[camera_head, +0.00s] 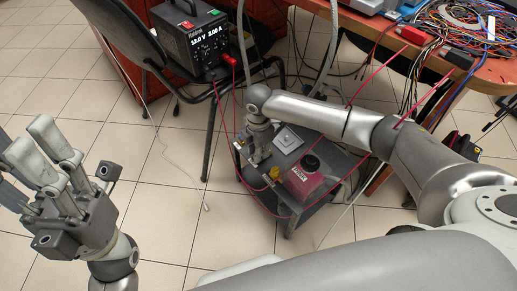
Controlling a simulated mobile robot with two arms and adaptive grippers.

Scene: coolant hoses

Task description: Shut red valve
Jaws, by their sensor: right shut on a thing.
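My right gripper (258,158) reaches down to the back left part of a low grey cart (290,217). It is shut on a small part there, which seems to be the red valve; the fingers hide it and I cannot tell its handle's angle. A yellow part (275,173) sits just right of the fingertips. A red container with a dark cap (307,181) stands on the cart to the right. My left gripper (42,145) is at the left, fingers up, open and empty, far from the cart.
A power supply (192,38) with red cables sits on a dark chair (118,42) behind. A table with tangled wires (455,30) is at the upper right. Red hoses or cables loop around the cart. Tiled floor (170,215) is free left of the cart.

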